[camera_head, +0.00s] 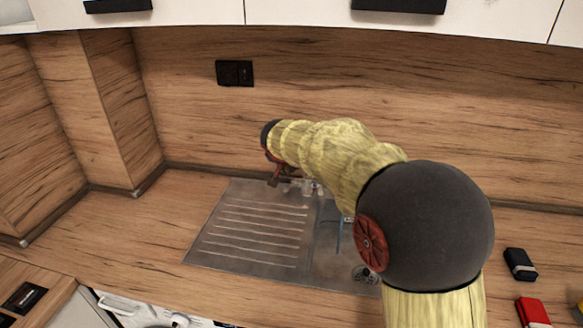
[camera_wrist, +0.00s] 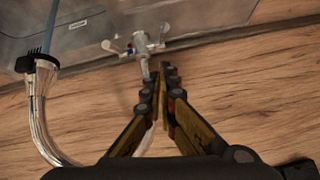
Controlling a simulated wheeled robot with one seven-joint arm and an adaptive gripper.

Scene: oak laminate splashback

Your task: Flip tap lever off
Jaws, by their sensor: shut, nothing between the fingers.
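The tap (camera_wrist: 140,44) is a grey metal body at the sink's edge in the wrist view, with a lever on its left (camera_wrist: 110,46) and one on its right (camera_wrist: 163,33). A curved chrome spout (camera_wrist: 40,115) with a black end stands to the left, and a thin bluish stream runs from it. My gripper (camera_wrist: 163,70) is shut and empty, its fingertips just below the right lever in the picture; I cannot tell whether they touch the tap. In the head view my gripper (camera_head: 276,178) is by the tap (camera_head: 305,187), which my arm partly hides.
The steel sink (camera_head: 245,226) has a ribbed drainer on the left and a basin on the right, partly covered by my arm. A wooden splashback (camera_head: 180,110) with a black socket (camera_head: 234,73) rises behind. A black item (camera_head: 520,264) and a red item (camera_head: 533,312) lie at right.

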